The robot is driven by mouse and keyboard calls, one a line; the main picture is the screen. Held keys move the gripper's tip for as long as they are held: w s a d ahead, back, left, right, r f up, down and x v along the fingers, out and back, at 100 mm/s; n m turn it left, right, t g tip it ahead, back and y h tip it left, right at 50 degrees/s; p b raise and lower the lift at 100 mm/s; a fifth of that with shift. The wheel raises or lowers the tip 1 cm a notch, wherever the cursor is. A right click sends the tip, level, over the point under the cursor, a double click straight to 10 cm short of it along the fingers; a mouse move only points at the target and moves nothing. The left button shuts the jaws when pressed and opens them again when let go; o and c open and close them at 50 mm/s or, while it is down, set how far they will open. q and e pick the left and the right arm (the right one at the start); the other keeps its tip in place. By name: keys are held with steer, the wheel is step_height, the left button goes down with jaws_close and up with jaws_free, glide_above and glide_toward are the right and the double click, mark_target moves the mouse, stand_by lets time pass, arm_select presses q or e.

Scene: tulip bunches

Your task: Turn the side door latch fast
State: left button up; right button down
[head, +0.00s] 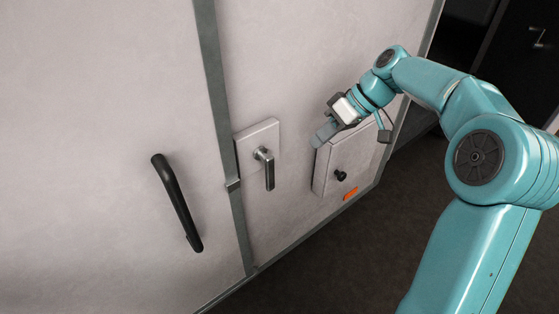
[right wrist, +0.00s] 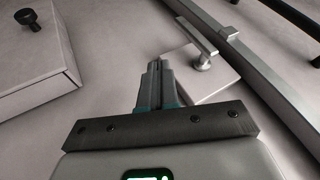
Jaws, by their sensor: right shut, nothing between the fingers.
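The latch (head: 268,170) is a metal lever on a light square plate (head: 243,149), beside the grey door seam. In the head view its lever hangs down. In the right wrist view the latch lever (right wrist: 196,36) and its plate (right wrist: 225,76) lie just beyond the fingers, to the upper right. My right gripper (head: 318,138) is to the right of the latch, apart from it, in front of the upper part of a box on the wall. In the right wrist view its fingers (right wrist: 158,66) are together with nothing between them. My left gripper is in neither view.
A black door handle (head: 177,203) stands out left of the seam (head: 222,110). A pale box (head: 325,170) with a black knob (head: 340,175) juts from the panel right of the latch. An orange label (head: 350,194) sits below it. Dark floor (head: 330,260) is clear.

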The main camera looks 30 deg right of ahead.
mark_target(266, 170)
steer(key=w+a+f+p, duration=0.2)
steer(key=a+f, duration=0.5)
steer(key=a, duration=0.1)
stand_by(0.4)
